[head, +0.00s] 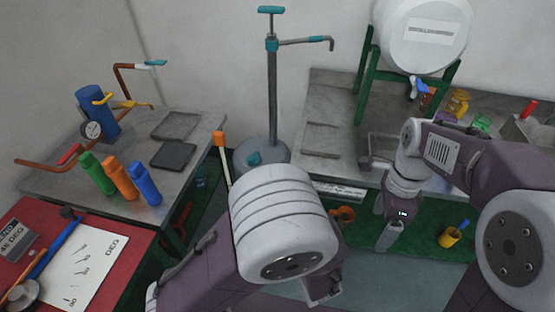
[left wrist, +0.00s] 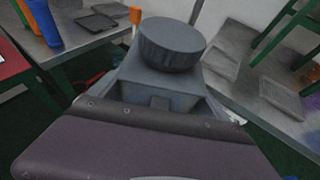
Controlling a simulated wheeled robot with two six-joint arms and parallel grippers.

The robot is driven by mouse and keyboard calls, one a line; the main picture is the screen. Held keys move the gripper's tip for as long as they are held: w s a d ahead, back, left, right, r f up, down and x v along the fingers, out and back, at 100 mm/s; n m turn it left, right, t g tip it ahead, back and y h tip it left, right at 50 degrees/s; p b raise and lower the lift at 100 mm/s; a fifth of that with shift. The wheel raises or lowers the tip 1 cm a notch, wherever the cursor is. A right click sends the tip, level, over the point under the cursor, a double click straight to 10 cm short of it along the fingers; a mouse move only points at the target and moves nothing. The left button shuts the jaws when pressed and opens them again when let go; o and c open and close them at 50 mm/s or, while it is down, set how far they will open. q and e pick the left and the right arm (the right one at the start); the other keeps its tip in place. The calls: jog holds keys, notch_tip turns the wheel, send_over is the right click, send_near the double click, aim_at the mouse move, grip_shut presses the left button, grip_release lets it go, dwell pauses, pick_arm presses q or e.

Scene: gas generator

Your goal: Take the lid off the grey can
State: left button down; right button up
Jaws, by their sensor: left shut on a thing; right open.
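In the left wrist view my left gripper (left wrist: 160,88) is shut on a dark grey round lid (left wrist: 172,45) with a ribbed side. The lid sits at the fingertips, with open room around it. I cannot make out the grey can's body in this view. In the head view my left arm hides the left gripper, the lid and whatever is below them. My right gripper (head: 388,236) is open and empty, hanging in front of the right bench. The fingertips of the right gripper are small in the picture.
A grey drum (head: 247,152) with a tall pump (head: 272,95) stands between the benches. The left bench (head: 120,150) holds green, orange and blue bottles and flat trays. A red table (head: 120,275) is at lower left. A white tank (head: 420,30) stands on the right bench (head: 310,92).

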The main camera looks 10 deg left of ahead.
jog(key=w+a+r+m, duration=0.7)
jog(key=a+r, duration=0.4)
jog(key=a+n, duration=0.1)
jog(key=a, duration=0.3)
jog(key=s+a, duration=0.1)
jog(key=a, duration=0.4)
jog(key=a+n+t, duration=0.1)
jog(key=a, duration=0.4)
jog(key=shift+s+a+n, duration=0.2)
jog(key=shift+s+n, duration=0.1)
jog(key=shift+s, duration=0.1)
jog(key=shift+s+a, duration=0.15)
jog(key=shift+s, duration=0.05)
jog(key=shift+f, duration=4.05)
jog(key=shift+c, duration=0.4)
